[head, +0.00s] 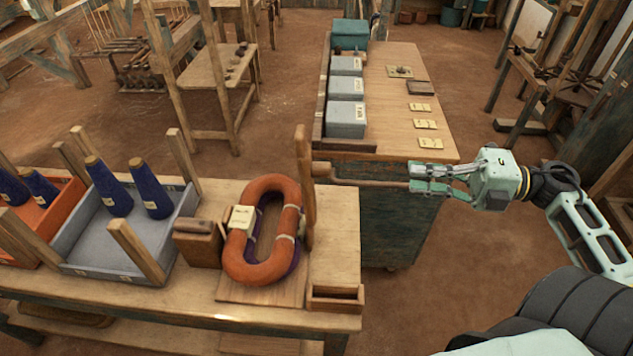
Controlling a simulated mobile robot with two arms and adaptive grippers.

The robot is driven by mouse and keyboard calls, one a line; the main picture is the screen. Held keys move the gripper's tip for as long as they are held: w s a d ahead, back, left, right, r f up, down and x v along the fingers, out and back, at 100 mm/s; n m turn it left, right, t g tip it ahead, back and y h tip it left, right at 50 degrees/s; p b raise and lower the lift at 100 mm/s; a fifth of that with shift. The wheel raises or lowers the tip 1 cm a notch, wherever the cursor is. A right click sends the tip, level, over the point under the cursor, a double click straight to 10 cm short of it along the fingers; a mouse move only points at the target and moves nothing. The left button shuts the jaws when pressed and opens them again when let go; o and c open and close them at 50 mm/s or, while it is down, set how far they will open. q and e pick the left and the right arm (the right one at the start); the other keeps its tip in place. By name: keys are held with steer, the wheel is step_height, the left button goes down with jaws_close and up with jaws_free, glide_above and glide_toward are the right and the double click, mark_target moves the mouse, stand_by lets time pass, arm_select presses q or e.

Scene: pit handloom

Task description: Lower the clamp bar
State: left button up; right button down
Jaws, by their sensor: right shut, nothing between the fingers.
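An upright wooden bar (304,190), which looks like the clamp bar, stands raised at the right side of an orange oval skein (262,262). The skein lies on a wooden board (262,293) on the near table, with purple yarn under it and a pale label on it. My right gripper (413,179) is shut and empty, to the right of the bar and apart from it, in front of the cabinet. Its fingertips are by the end of a brown horizontal rod (365,183); I cannot tell whether they touch. My left gripper is not in view.
A wooden block (198,243) sits left of the skein and a small open box (335,298) right of it. A grey tray (120,243) holds blue cones. Behind, a cabinet (400,225) carries grey boxes (346,120). Open floor lies to its right.

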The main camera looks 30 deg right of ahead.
steer(key=a, duration=0.1)
steer(key=p, duration=0.4)
glide_toward(310, 181)
steer(key=w, duration=0.4)
steer(key=shift+w+a+f+n+g, duration=0.15)
steer(key=shift+a+n+g, duration=0.25)
steer(key=shift+a, duration=0.25)
